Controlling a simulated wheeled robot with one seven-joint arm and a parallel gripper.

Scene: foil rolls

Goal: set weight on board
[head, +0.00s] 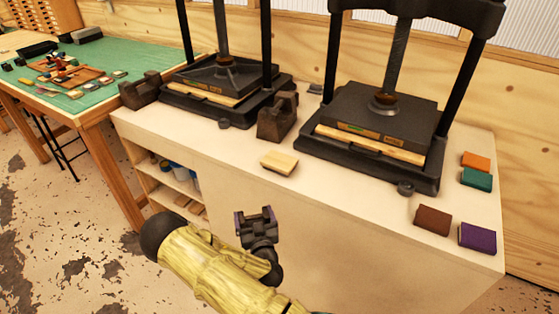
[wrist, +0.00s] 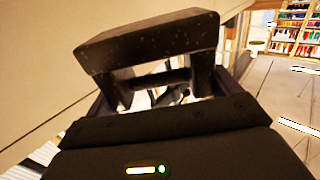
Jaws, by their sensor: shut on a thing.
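My gripper (head: 256,220) is in front of the cabinet's front edge, low in the head view. It is shut on a dark metal weight (wrist: 150,38), a speckled block with a handle bar, which fills the upper middle of the wrist view. The handle lies between the fingers. A small pale wooden board (head: 279,163) lies flat on the bench top, above and slightly right of my gripper in the head view, apart from it. Nothing lies on the board. Two similar dark weights stand on the bench, one at the left end (head: 140,90) and one between the presses (head: 277,117).
Two black screw presses, left (head: 225,80) and right (head: 380,120), stand on the pale bench (head: 350,215). Brown (head: 433,220), purple (head: 478,238), teal (head: 477,179) and orange (head: 476,161) blocks lie at right. A green-topped table (head: 110,65) stands at left. The bench around the board is clear.

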